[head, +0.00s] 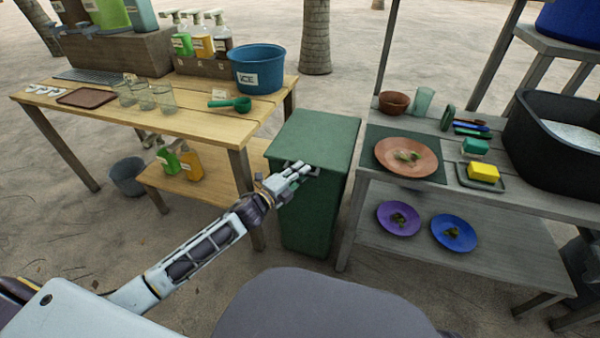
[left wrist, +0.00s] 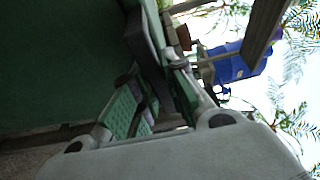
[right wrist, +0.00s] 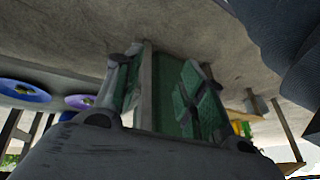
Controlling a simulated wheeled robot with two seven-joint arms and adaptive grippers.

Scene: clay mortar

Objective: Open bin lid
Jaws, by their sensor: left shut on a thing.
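The green bin (head: 308,220) stands between the wooden table and the grey counter. Its flat green lid (head: 320,135) looks closed. My left gripper (head: 298,172) is at the front edge of the lid, shut on the dark lid handle (left wrist: 148,55). In the left wrist view, the handle runs between the fingers (left wrist: 157,92), which partly hide it. My right gripper (right wrist: 165,85) is outside the head view. In the right wrist view its fingers are apart, with the bin some way beyond them and no object clearly held.
The wooden table (head: 150,120) at left holds a blue ice bucket (head: 258,70), a green scoop (head: 230,103) and glasses. The grey counter (head: 350,200) at right holds plates, sponges and a black basin (head: 550,140). Both stand close beside the bin. Space above the lid is clear.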

